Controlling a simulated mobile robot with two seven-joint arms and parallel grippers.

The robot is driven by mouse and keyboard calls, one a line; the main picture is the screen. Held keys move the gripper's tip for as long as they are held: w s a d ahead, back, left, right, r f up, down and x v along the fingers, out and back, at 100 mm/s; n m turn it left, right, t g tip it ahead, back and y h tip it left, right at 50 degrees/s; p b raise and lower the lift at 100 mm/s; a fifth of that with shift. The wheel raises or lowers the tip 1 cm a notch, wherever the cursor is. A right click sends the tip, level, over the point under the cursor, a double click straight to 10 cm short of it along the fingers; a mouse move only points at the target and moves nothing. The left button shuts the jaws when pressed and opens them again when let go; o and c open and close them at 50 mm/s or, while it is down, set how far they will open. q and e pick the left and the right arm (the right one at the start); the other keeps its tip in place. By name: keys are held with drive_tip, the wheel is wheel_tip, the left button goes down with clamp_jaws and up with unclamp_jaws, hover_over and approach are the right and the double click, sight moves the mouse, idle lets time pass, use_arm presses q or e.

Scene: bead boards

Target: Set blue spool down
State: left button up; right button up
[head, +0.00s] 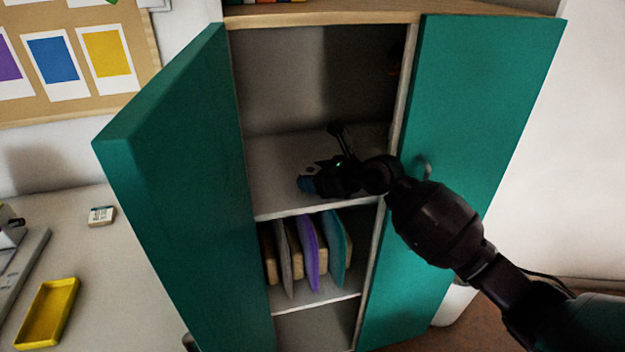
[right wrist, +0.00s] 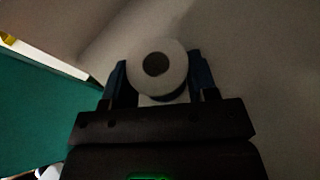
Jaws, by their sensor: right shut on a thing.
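The spool (right wrist: 175,55) shows in the right wrist view as a pale round end with a dark centre hole, with a little dark blue below its rim. My right gripper (right wrist: 158,82) is shut on it, one finger on each side. In the head view the right gripper (head: 308,181) is inside the cabinet, over the shelf (head: 268,168) above the boards. Only a small part of the spool shows there beside the dark fingers. I cannot tell whether the spool touches the shelf. My left gripper is not in view.
Both green doors, left (head: 180,190) and right (head: 480,110), stand open beside my arm. The shelf below holds several upright boards, among them a purple one (head: 308,255) and a teal one (head: 335,250). A yellow tray (head: 47,314) lies on the desk at left.

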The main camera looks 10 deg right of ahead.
drive_tip(key=shift+w+f, duration=0.2)
drive_tip(key=shift+f, duration=0.35)
drive_tip(key=shift+r, duration=0.2)
drive_tip(key=shift+f, duration=0.1)
drive_tip(key=o, duration=0.5)
drive_tip(key=shift+f, duration=0.1)
drive_tip(key=o, duration=0.4)
